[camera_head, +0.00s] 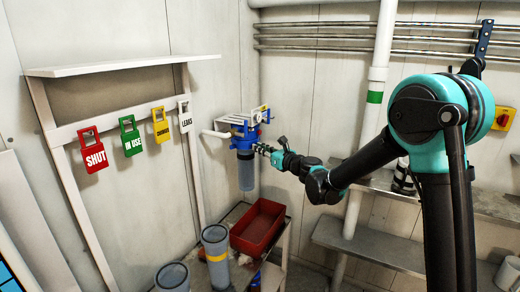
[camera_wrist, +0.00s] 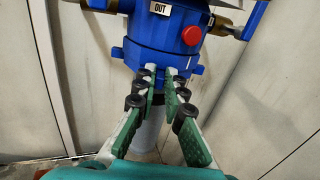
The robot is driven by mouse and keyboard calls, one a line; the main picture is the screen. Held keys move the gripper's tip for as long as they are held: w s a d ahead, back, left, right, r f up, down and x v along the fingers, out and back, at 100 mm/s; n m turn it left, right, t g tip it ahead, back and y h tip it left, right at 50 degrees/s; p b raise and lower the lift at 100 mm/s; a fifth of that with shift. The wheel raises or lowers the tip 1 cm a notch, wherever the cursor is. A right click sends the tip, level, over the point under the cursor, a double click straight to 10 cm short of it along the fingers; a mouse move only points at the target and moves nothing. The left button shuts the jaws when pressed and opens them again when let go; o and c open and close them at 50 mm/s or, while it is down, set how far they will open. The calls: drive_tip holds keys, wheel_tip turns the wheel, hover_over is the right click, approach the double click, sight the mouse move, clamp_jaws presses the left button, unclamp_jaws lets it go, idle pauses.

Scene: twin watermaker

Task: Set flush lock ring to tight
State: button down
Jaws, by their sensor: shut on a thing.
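The blue filter head (camera_head: 243,130) hangs on the wall in the head view, with a grey-blue bowl (camera_head: 246,173) below it. In the wrist view the filter head (camera_wrist: 155,32) carries an OUT label and a red button (camera_wrist: 192,36). The flush lock ring (camera_wrist: 133,60) is the blue band with small lugs around the bottom of the head. My gripper (camera_wrist: 163,78) reaches the front of the ring, its green-padded fingers shut on a ring lug. The fingers hide most of that lug. In the head view my gripper (camera_head: 266,150) meets the head from the right.
A blue lever (camera_wrist: 255,20) sticks out right of the filter head. Below are a red bin (camera_head: 258,225) and grey cylinders (camera_head: 216,250). SHUT (camera_head: 92,152), IN USE and LEAKS tags hang on a left rail. A white pipe (camera_head: 375,90) stands behind my arm.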

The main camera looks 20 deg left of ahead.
drive_tip(key=shift+s+a, duration=0.45)
drive_tip(key=shift+s, duration=0.25)
drive_tip(key=shift+s+a, duration=0.4)
drive_tip(key=shift+s, duration=0.25)
drive_tip(key=c, duration=1.6)
unclamp_jaws()
drive_tip(key=shift+s+a, duration=0.1)
drive_tip(key=shift+d, duration=0.4)
approach(247, 147)
drive_tip(key=v, duration=0.5)
drive_tip(key=shift+s+d+r, duration=0.1)
drive_tip(key=shift+s+d, duration=0.05)
drive_tip(key=shift+d, duration=0.25)
